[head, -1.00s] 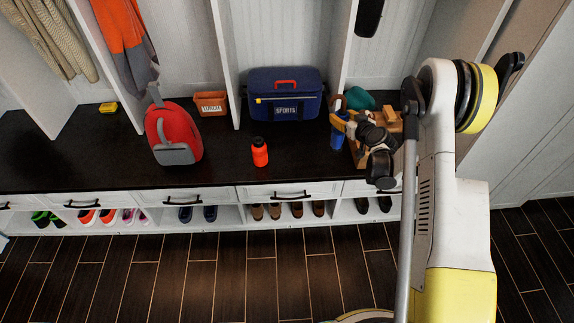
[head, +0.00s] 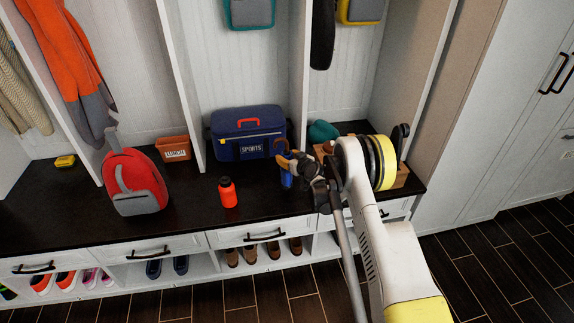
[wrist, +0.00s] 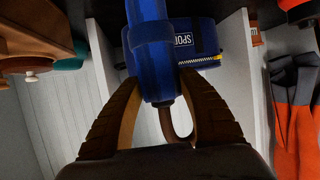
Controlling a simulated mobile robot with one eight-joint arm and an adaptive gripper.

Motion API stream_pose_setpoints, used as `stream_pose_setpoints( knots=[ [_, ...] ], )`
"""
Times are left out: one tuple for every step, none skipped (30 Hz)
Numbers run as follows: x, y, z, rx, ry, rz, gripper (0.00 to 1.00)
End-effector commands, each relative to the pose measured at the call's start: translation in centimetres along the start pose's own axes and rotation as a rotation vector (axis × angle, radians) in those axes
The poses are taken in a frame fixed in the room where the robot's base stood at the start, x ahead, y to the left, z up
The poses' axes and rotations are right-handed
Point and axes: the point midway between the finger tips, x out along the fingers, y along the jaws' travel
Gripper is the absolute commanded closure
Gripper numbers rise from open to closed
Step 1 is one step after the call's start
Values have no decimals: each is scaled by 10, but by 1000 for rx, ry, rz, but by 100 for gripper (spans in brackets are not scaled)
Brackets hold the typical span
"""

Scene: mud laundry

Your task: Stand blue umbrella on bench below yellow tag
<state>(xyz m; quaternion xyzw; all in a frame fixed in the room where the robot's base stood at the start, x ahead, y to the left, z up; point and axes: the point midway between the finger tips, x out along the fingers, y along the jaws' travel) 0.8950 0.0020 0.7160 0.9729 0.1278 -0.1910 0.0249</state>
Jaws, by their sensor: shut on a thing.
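The blue umbrella (head: 287,180) is upright in my gripper (head: 288,163), in front of the blue SPORTS bag's right end. In the wrist view the umbrella (wrist: 149,40) sits between the two fingers of my gripper (wrist: 158,82), with its brown hooked handle showing near the palm. My gripper is shut on it. Whether its lower end touches the bench is unclear. The yellow-edged grey tag (head: 360,10) is at the top of the right cubby, partly cut off. The dark bench (head: 182,222) runs below the cubbies.
The SPORTS bag (head: 248,132) stands close left of the umbrella. An orange bottle (head: 228,193), red backpack (head: 133,183) and lunch bin (head: 173,148) are further left. A wooden box (head: 400,176) and teal item (head: 323,131) occupy the right cubby. A white divider (head: 296,90) separates the cubbies.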

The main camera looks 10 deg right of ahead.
Motion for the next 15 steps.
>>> stream_pose_setpoints(
  knots=[
    [5,0,12,0,0,0,95],
    [7,0,18,0,0,0,95],
    [9,0,23,0,0,0,95],
    [10,0,26,0,0,0,95],
    [11,0,27,0,0,0,95],
    [11,0,27,0,1,0,95],
    [10,0,26,0,1,0,95],
    [10,0,25,0,1,0,95],
    [10,0,25,0,1,0,95],
    [10,0,25,0,1,0,95],
    [10,0,25,0,1,0,95],
    [10,0,25,0,0,0,95],
    [10,0,25,0,0,0,95],
    [10,0,26,0,0,0,95],
    [11,0,28,0,0,0,95]
  ],
)
